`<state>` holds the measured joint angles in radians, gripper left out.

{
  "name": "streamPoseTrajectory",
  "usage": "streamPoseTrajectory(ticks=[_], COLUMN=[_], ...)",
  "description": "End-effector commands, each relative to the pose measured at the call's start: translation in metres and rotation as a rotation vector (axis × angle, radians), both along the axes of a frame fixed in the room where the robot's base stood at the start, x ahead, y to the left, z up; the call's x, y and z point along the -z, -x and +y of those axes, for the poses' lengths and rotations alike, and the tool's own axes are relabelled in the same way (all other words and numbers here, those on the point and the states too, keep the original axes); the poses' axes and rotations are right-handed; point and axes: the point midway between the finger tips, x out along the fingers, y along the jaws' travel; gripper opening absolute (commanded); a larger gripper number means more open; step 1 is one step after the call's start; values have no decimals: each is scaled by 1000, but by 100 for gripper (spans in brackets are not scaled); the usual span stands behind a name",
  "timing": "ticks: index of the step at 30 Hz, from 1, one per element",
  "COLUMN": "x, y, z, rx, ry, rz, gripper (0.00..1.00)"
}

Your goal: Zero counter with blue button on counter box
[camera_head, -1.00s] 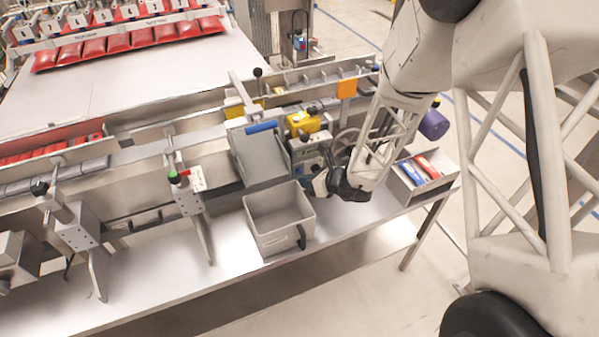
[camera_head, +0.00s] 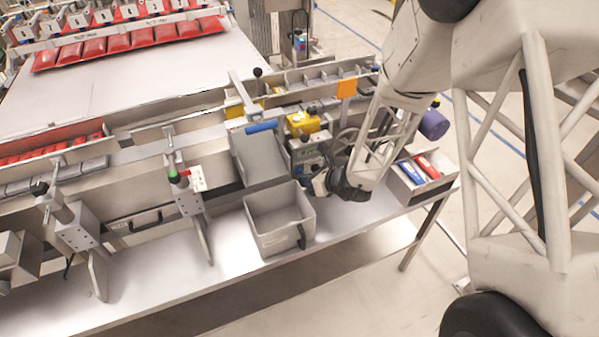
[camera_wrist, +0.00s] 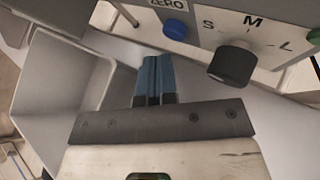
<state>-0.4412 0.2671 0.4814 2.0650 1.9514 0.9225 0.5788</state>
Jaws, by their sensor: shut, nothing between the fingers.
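The counter box (camera_head: 309,157) stands behind the grey bin in the head view, partly hidden by my arm. In the wrist view, its pale panel (camera_wrist: 203,42) carries a ZERO label (camera_wrist: 167,4) with the blue button (camera_wrist: 175,28) just below it. My gripper (camera_wrist: 155,62) is shut and empty, its blue fingertips together. In the wrist picture the fingertips are below and a little left of the blue button, and look apart from it. In the head view my gripper (camera_head: 321,183) is just in front of the box; its fingertips are hard to make out.
A black knob (camera_wrist: 232,62) with S, M and L marks sits right of the blue button, and a green button (camera_wrist: 314,37) is farther right. An open grey bin (camera_head: 262,241) stands left of my gripper. A tray (camera_head: 405,192) with blue and red items lies right.

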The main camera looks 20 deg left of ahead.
Motion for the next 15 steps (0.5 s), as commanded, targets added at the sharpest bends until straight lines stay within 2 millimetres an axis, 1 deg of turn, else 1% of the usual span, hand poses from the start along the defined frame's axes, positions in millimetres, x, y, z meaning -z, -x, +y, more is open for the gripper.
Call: streamPoseTrajectory(ticks=[6,15], x=[0,0], y=[-4,-5], z=[4,5], rx=[0,0], ry=[0,0], rz=[-1,0], gripper=[0,0])
